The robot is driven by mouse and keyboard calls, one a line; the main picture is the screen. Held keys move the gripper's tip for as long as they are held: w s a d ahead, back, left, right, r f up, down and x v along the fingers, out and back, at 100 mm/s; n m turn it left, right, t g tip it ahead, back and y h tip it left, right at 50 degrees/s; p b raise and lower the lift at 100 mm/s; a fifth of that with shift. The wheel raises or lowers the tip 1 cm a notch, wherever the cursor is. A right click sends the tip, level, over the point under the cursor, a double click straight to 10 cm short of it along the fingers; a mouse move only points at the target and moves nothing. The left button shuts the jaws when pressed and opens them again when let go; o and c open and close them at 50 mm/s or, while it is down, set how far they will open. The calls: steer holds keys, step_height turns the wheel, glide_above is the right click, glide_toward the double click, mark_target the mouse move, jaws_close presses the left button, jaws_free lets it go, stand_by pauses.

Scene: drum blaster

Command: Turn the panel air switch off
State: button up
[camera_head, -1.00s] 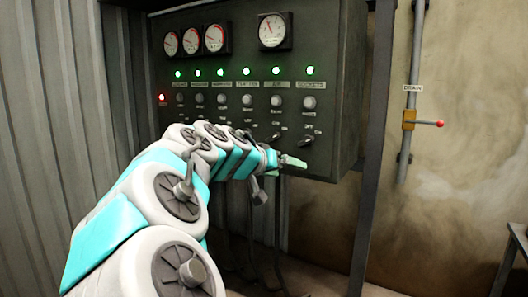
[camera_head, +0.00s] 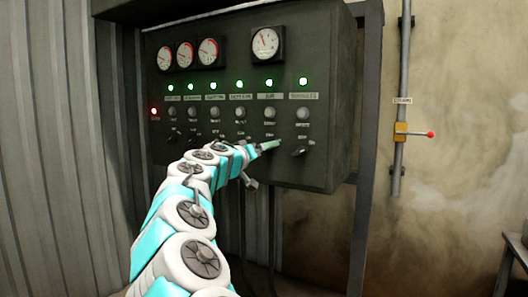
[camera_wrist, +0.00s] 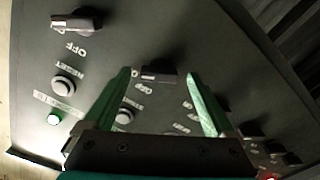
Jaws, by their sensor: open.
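The air switch sits in the fifth column of the dark control panel (camera_head: 225,160), under a lit green lamp (camera_head: 268,83) and a round reset button (camera_head: 270,113). In the head view my gripper (camera_head: 270,145) covers most of this switch. In the wrist view my gripper (camera_wrist: 158,76) is open, and a dark switch (camera_wrist: 160,71), which appears to be the air switch, shows between its fingertips. Whether the fingers touch it, and which way it is turned, I cannot tell.
The sockets switch (camera_head: 299,151) is just right of my gripper; it also shows at upper left in the wrist view (camera_wrist: 76,20). Gauges (camera_head: 208,52) line the panel top. A pipe (camera_head: 402,70) with a red-knobbed lever (camera_head: 430,134) stands farther right.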

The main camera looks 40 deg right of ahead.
steer(key=shift+w+d, duration=0.1)
steer(key=shift+d, duration=0.4)
steer(key=c, duration=1.4)
